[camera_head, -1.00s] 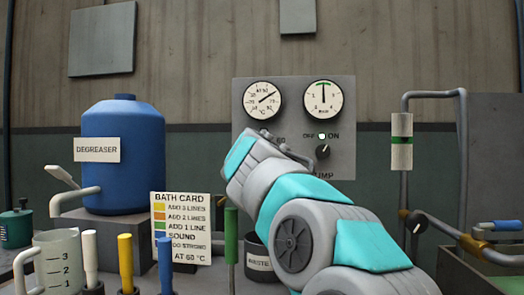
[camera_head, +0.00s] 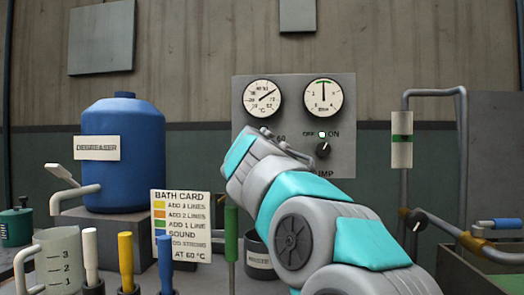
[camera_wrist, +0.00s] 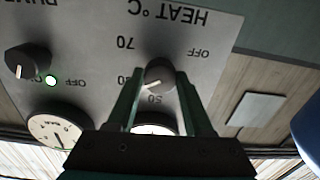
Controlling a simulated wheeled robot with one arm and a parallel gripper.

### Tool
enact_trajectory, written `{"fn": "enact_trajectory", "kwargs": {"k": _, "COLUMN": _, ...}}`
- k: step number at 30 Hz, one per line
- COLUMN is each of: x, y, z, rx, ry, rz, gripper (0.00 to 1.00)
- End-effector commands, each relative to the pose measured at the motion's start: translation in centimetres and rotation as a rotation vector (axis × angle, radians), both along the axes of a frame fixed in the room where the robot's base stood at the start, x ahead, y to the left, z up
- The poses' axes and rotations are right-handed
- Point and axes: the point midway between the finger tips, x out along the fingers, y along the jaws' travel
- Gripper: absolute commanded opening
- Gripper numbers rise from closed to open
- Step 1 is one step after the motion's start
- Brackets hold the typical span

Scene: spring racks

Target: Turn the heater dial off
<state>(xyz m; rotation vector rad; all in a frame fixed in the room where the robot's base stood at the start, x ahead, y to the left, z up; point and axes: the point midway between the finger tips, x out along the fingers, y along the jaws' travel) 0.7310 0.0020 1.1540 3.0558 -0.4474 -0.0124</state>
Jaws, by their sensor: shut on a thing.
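The heater dial (camera_wrist: 160,73) is a dark round knob on the grey control panel, under upside-down "HEAT °C" lettering in the wrist view. Its white mark points to the lower left in that view, between the 60 and 50 labels and away from the heater's OFF label (camera_wrist: 198,53). My gripper (camera_wrist: 161,78) has its two dark green fingers on either side of the dial, shut on it. In the head view my arm hides the heater dial and the fingers.
The pump knob (camera_head: 323,150) is on the same panel (camera_head: 342,118), beside a lit green lamp (camera_head: 322,134) and below two gauges. A blue degreaser tank (camera_head: 124,155) stands left, with a bath card (camera_head: 181,228) in front. Pipes (camera_head: 461,170) rise at the right.

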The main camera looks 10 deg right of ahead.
Motion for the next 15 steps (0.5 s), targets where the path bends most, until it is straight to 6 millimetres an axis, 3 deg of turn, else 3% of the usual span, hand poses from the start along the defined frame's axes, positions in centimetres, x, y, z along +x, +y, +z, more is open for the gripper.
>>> {"fn": "enact_trajectory", "kwargs": {"k": 8, "x": 0.01, "y": -0.01, "z": -0.02, "rx": -0.061, "ry": 0.017, "rz": -0.001, "gripper": 0.0}}
{"fn": "enact_trajectory", "kwargs": {"k": 15, "x": 0.05, "y": -0.1, "z": 0.04, "rx": -0.216, "ry": 0.067, "rz": -0.002, "gripper": 0.0}}
